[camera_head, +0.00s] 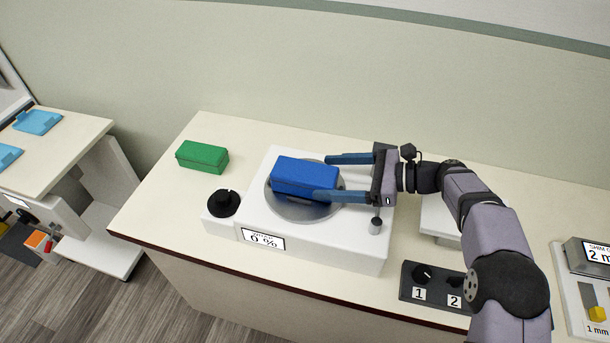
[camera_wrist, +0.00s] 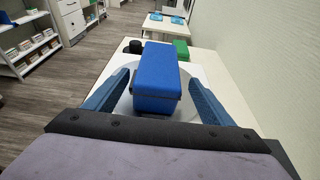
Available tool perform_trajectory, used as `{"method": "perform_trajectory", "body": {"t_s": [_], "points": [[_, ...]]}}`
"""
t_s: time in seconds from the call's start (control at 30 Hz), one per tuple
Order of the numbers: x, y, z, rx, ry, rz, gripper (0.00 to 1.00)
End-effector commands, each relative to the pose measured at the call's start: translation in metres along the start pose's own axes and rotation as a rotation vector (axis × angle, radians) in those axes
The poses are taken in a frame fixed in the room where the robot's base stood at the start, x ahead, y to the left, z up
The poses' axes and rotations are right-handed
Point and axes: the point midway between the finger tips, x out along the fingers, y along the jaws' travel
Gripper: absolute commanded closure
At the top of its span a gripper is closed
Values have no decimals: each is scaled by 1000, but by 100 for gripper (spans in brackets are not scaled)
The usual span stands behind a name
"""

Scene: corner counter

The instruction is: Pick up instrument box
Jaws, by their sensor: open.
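A blue instrument box (camera_head: 305,177) lies on the round grey plate (camera_head: 276,209) of a white device on the counter. My gripper (camera_head: 333,177) reaches in from the right with its two blue fingers spread. One finger is on the far side of the box's right end and the other is at its near side. In the wrist view the box (camera_wrist: 158,80) sits between the open fingers, with a gap on each side. A green box (camera_head: 202,156) of similar shape lies on the counter to the left.
A black control box (camera_head: 433,287) with knobs stands at the front right. Bare counter lies around the green box. A wall runs behind.

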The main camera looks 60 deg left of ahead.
Motion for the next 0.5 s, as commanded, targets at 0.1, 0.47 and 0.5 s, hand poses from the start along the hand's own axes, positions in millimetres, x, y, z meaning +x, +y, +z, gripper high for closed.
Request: {"method": "perform_trajectory", "body": {"t_s": [0.1,0.47,0.5], "points": [[13,4,5,2,1,4,23],[41,4,1,-1,1,2,23],[41,4,1,-1,1,2,23]]}}
